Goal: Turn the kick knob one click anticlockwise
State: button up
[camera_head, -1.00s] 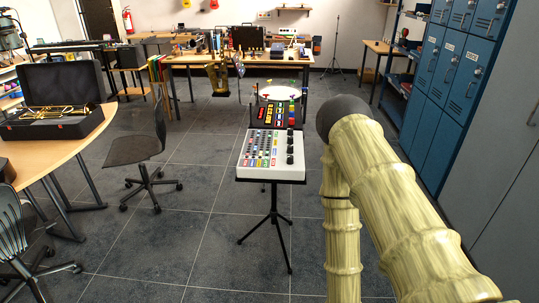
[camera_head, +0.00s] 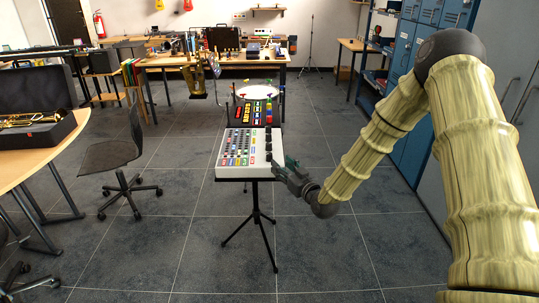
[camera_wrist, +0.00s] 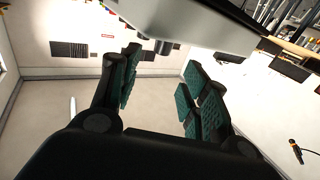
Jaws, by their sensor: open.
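A pale drum machine (camera_head: 232,166) with coloured pads stands on a black tripod stand in the head view. A column of dark knobs (camera_head: 268,147) runs along its right side. Their labels are too small to read, so I cannot tell which is the kick knob. My gripper (camera_head: 284,168) is just right of the machine's near right corner. In the wrist view my gripper (camera_wrist: 160,72) is open, its fingers apart with nothing held. The machine's pale body (camera_wrist: 195,22) crosses the top there, and a small dark knob (camera_wrist: 162,47) shows beyond and between the fingertips.
A black display panel (camera_head: 252,112) rises behind the pads, with a drum (camera_head: 262,90) farther back. An office chair (camera_head: 122,152) and a table with a trumpet case (camera_head: 40,130) stand left. Blue lockers (camera_head: 405,60) line the right. The floor around the tripod is clear.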

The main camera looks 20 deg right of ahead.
aim_at(271, 155)
jog(key=p+x, duration=0.1)
jog(key=x, duration=0.8)
jog(key=shift+w+a+p, duration=0.15)
jog(key=shift+w+p, duration=0.2)
jog(key=shift+c, duration=0.3)
grip_shut()
